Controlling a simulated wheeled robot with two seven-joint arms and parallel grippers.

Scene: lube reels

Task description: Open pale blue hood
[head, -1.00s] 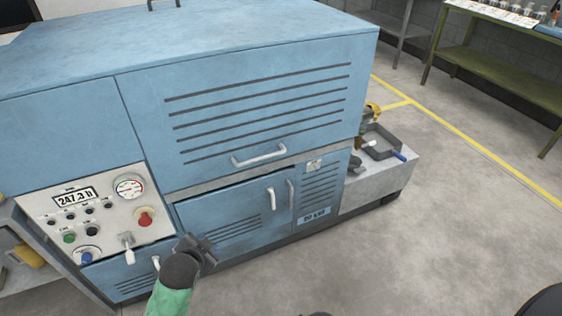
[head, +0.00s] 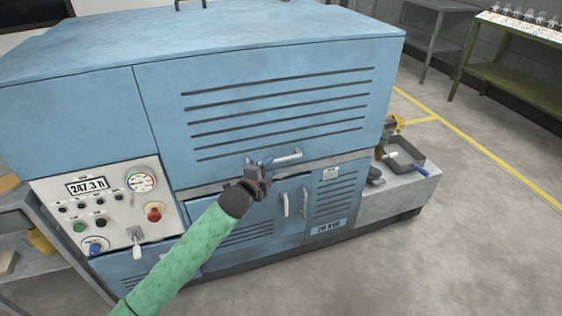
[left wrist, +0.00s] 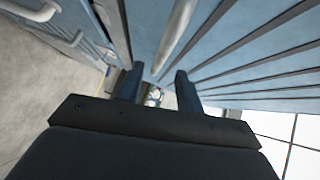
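The pale blue hood (head: 290,75) is the large upper panel with dark slots on the front of the machine, and it is shut. Its light bar handle (head: 286,157) is at its lower edge. My left gripper (head: 257,167) is at the left end of this handle. In the left wrist view my left gripper's fingers (left wrist: 158,90) are apart, with nothing held between them. The handle bar (left wrist: 177,38) shows just beyond the fingers, roughly in line with the gap. Contact cannot be told. My right gripper is out of view.
A control panel (head: 110,205) with a gauge and red button is left of the hood. Lower doors with handles (head: 285,204) sit below it. A grey ledge (head: 400,190) with a tray juts out at right. The floor (head: 460,230) at right is clear.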

